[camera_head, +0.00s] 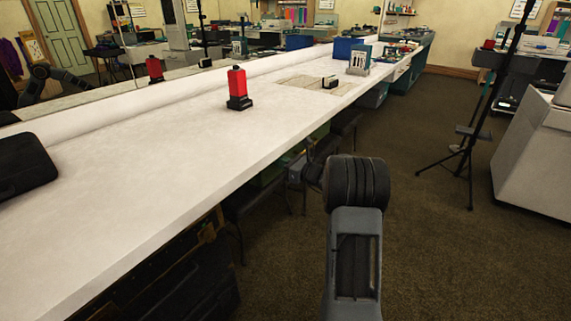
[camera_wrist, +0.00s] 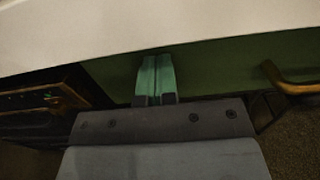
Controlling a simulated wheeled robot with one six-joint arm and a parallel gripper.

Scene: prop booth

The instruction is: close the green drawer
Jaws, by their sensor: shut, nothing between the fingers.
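The green drawer shows in the wrist view as a dark green front (camera_wrist: 215,65) just under the white counter edge. A brass-coloured bar handle (camera_wrist: 290,86) is at its right. In the head view a bit of green (camera_head: 268,177) shows below the counter, partly hidden by shadow and my arm. My gripper (camera_wrist: 155,62) is shut and empty, its two fingers together in front of the green front, left of the handle. I cannot tell if the tips touch it. In the head view my gripper (camera_head: 308,150) is at the counter's front edge. How far the drawer stands out is unclear.
The white counter (camera_head: 150,170) runs above, with a red bottle-like object (camera_head: 237,88) and a black case (camera_head: 22,163) on it. A dark box with wooden edging (camera_wrist: 50,100) lies left of my gripper. A black tripod (camera_head: 475,140) stands right; carpet between is clear.

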